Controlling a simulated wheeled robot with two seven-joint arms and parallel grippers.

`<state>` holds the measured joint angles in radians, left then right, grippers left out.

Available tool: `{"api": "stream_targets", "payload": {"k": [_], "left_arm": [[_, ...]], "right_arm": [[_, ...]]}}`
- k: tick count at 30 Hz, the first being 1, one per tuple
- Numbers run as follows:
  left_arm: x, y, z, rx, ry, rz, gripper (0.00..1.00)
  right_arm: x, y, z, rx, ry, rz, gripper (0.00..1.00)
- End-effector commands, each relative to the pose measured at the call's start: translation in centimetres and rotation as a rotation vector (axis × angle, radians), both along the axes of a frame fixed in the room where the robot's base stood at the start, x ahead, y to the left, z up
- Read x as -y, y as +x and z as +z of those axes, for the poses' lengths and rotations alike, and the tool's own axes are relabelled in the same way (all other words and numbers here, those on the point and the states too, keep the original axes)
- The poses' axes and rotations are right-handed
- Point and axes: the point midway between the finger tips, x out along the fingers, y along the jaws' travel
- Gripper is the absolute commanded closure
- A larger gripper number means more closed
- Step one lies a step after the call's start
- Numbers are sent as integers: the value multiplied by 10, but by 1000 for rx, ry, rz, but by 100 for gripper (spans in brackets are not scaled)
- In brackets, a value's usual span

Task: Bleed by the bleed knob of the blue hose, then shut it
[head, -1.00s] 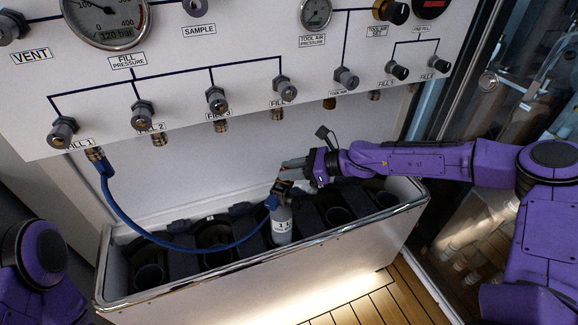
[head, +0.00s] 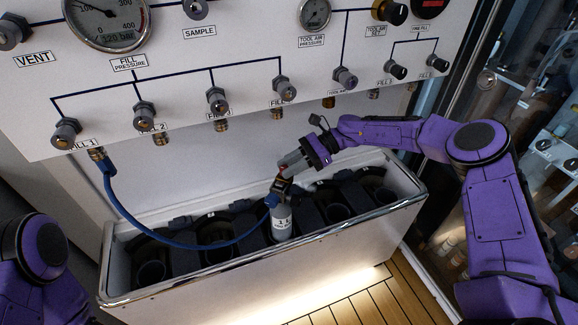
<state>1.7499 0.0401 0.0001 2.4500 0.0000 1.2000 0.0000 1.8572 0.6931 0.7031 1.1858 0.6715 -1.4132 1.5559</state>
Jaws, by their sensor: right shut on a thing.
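The blue hose (head: 196,246) hangs in a loop from the FILL 1 outlet (head: 97,155) on the panel to the valve of a grey cylinder (head: 282,222) standing upright in the trough. Its end fitting (head: 271,200) sits at the left side of the valve. My right gripper (head: 284,172) reaches down from the upper right and is shut on a small knob at the hose end and valve. Its fingers mostly hide the bleed knob. My left gripper is out of view; only part of my left arm shows at the lower left.
The open trough (head: 250,262) has a bright metal rim and several dark, empty-looking holders. The white panel (head: 240,60) above carries the fill pressure gauge (head: 105,18) and several valve knobs. A glass door (head: 480,110) stands at the right.

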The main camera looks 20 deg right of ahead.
Motion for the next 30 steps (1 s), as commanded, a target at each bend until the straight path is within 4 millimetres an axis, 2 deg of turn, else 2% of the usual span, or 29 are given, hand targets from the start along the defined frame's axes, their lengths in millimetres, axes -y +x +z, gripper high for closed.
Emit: {"api": "stream_targets", "payload": {"k": [11, 12, 14, 15, 25, 28, 30], "left_arm": [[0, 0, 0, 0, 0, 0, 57], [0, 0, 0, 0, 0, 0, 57], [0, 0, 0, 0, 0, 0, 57], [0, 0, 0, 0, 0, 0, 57], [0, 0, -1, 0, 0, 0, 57], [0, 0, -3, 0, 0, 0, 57], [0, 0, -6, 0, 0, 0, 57]], "right_arm": [[0, -1, -1, -2, -1, 7, 100], [0, -1, -1, -3, -1, 6, 68], [0, -1, -1, -3, -1, 6, 48], [0, -1, -1, -3, -1, 6, 45], [5, 0, 1, 0, -1, 3, 45], [21, 1, 7, 1, -1, 2, 45], [39, 2, 14, 2, -1, 0, 45]]}}
